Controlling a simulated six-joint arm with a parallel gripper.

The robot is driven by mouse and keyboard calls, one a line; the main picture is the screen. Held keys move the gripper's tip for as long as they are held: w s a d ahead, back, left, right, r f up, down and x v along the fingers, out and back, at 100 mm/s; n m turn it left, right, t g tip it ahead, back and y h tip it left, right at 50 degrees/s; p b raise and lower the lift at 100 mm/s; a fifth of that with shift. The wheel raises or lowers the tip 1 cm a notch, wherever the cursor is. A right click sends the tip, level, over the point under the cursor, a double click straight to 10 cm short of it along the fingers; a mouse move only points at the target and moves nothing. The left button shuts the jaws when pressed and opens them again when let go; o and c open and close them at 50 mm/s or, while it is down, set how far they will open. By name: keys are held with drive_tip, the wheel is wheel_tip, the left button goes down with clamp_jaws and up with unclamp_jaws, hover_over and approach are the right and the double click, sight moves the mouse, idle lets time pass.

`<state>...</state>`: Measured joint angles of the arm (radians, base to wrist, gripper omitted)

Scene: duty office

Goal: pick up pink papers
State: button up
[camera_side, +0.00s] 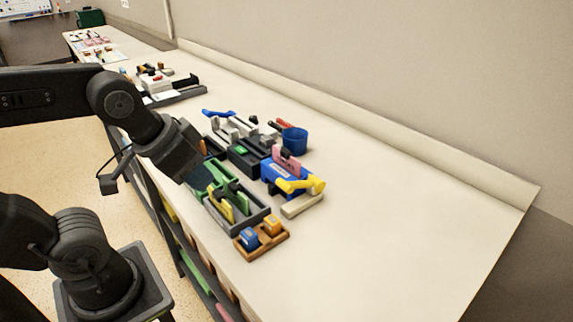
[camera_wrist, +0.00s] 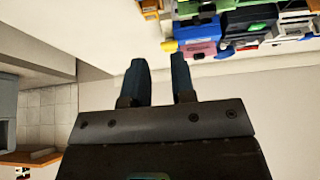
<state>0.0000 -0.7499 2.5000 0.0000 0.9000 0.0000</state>
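The pink papers (camera_side: 289,160) stand upright in or against a blue holder (camera_side: 276,173) in the middle of the cluster on the counter. In the wrist view the pink papers (camera_wrist: 201,49) show near the top, beyond the fingertips and to their right. My gripper (camera_wrist: 159,68) is open, with its two dark fingers apart and nothing between them. In the side view my gripper (camera_side: 200,178) is over the counter's near edge, left of the pink papers and apart from them; its fingertips are hard to make out there.
A yellow object (camera_side: 300,186) lies right in front of the blue holder. A blue cup (camera_side: 295,140) stands behind. A grey tray (camera_side: 246,219) with green and yellow items and a wooden tray (camera_side: 262,250) with two small blocks are nearer. The counter's right side (camera_side: 400,215) is clear.

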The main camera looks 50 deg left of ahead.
drive_tip(key=o, duration=0.4)
drive_tip(key=w+a+r+m+g, duration=0.1)
drive_tip(key=w+r+m, duration=0.1)
drive_tip(key=w+m, duration=0.3)
drive_tip(key=w+a+r+m+g, duration=0.1)
drive_tip(key=w+a+r+m, duration=0.15)
drive_tip(key=w, duration=0.35)
drive_tip(key=m+g+y, duration=0.1)
drive_tip(key=m+g, duration=0.3)
drive_tip(key=m, duration=0.7)
hover_over(287, 152)
wheel_tip(287, 152, down, 4)
drive_tip(key=shift+n, duration=0.25)
drive_tip(key=f, duration=0.8)
drive_tip(key=shift+s+a, duration=0.2)
drive_tip(key=shift+s, duration=0.1)
drive_tip(key=shift+w+f, duration=0.15)
drive_tip(key=shift+f, duration=1.2)
drive_tip(key=shift+w+f, duration=0.15)
drive_tip(key=shift+f, duration=1.15)
